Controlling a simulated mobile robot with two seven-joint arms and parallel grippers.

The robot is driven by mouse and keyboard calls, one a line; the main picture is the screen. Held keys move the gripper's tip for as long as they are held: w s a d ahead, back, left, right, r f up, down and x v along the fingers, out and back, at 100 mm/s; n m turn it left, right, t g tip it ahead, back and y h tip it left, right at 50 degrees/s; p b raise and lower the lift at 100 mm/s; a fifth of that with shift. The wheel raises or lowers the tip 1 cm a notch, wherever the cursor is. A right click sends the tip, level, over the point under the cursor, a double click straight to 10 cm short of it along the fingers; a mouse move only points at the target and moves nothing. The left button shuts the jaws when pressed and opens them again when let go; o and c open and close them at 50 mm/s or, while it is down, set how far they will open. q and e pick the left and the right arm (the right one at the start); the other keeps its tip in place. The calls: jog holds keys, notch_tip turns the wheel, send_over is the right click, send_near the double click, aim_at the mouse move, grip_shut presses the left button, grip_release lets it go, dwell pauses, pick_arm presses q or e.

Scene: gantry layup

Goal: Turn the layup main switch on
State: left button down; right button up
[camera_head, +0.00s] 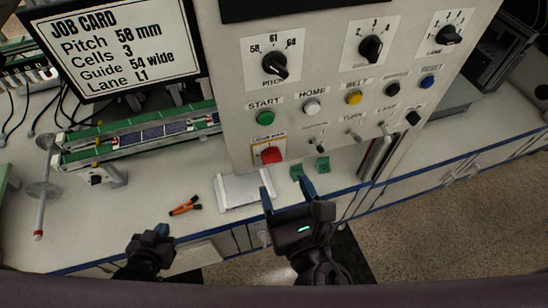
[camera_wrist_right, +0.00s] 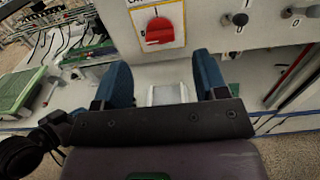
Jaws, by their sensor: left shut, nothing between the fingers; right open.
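The layup main switch, a red rotary knob (camera_head: 270,154) on a yellow-edged white plate, sits at the lower left of the grey control panel (camera_head: 335,85). In the right wrist view the red knob (camera_wrist_right: 160,30) is above and between my fingers, with its handle lying roughly level. My right gripper (camera_head: 288,192) is open and empty, its blue fingers pointing toward the panel, just below the switch and apart from it. My left gripper (camera_head: 160,232) is shut and empty at the bench's front edge, lower left.
START (camera_head: 265,118) and HOME (camera_head: 311,106) buttons are above the switch, with toggles (camera_head: 353,137) to its right. A white tray (camera_head: 240,189) and orange-handled tool (camera_head: 186,206) lie on the bench. A job card screen (camera_head: 115,45) stands upper left.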

aim_at(274, 162)
jog(key=x, duration=0.6)
jog(key=shift+w+a, duration=0.15)
jog(key=shift+w, duration=0.2)
jog(key=c, duration=0.9)
